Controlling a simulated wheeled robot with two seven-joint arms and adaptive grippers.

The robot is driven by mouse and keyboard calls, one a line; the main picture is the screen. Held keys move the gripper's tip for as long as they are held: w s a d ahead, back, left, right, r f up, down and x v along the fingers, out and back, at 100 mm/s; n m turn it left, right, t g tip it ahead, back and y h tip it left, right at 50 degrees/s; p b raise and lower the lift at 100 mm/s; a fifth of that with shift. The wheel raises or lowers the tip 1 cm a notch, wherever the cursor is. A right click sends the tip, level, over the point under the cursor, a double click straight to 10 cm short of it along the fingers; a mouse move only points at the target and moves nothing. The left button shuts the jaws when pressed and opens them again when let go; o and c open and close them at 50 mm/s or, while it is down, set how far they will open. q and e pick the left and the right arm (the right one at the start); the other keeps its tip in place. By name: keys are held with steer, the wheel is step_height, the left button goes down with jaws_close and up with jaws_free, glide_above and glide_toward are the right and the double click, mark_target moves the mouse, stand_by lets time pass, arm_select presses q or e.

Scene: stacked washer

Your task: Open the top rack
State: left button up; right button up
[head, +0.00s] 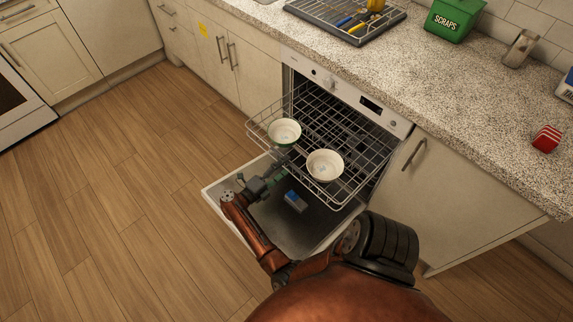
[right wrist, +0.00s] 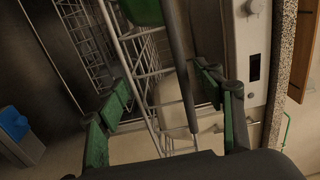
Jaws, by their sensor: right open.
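The top rack (head: 262,134) is a wire basket. It juts out of the dishwasher over the lowered door (head: 310,229). One bowl (head: 284,131) with a green outside stands in it, with a pale bowl (head: 325,165) to its right. My right gripper (head: 280,171) is at the rack's front edge, low beside the bowls. In the right wrist view my right gripper (right wrist: 163,82) has its green-padded fingers apart, with rack wires (right wrist: 140,75) between and beyond them. I cannot tell whether the fingers touch the wires. My left gripper is not in view.
A grey piece with a blue top (head: 295,201) is on the inside of the door. A counter (head: 460,105) runs above, with a drying rack (head: 345,22), a green scraps bin (head: 452,18) and a red object (head: 546,139). The wood floor (head: 120,190) on the left is clear.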

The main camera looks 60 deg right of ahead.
steer(key=v, duration=1)
steer(key=shift+w+a, duration=0.25)
steer(key=shift+a, duration=0.05)
